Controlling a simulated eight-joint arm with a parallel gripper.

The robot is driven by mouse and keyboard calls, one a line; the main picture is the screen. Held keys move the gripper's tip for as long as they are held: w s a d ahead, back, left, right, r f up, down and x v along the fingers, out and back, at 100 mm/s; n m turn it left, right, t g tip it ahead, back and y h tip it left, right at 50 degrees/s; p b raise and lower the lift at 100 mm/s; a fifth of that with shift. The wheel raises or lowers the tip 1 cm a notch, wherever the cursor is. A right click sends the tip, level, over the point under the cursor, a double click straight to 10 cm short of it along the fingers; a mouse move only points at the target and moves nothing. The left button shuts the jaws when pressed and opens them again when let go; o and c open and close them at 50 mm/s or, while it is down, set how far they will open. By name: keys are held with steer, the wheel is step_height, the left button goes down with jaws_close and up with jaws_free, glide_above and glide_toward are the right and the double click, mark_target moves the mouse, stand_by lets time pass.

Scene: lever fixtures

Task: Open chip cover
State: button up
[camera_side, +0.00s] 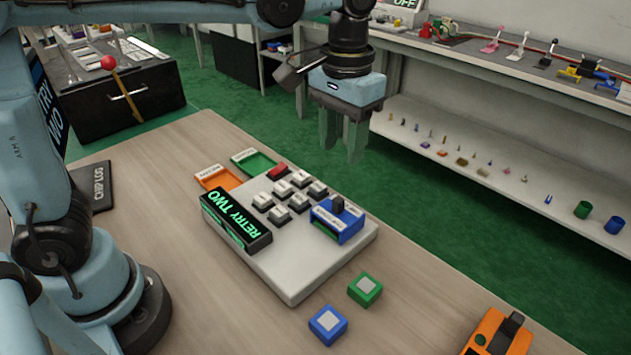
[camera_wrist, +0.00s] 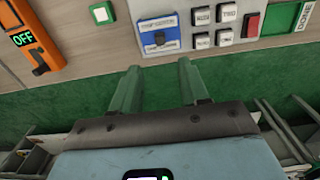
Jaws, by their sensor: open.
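The chip cover is part of a blue unit (camera_side: 337,224) with a black knob on top, set on the near right part of a light grey console (camera_side: 290,278). In the wrist view the blue unit (camera_wrist: 158,43) has a white labelled top and lies just beyond the fingertips. My gripper (camera_side: 342,146) is open and empty, with green-tinted fingers pointing down, above and behind the console near the table's far edge. It also shows in the wrist view (camera_wrist: 158,70), apart from the unit.
A green chip (camera_side: 365,289) and a blue chip (camera_side: 328,325) lie in front. Orange (camera_side: 219,178) and green (camera_side: 254,161) trays stand behind. An orange device (camera_side: 497,334) is at right.

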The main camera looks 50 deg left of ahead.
mark_target(338, 199)
step_height(338, 199, down, 11)
steer(key=shift+f, duration=0.15)
stand_by(0.4)
jaws_close()
stand_by(0.3)
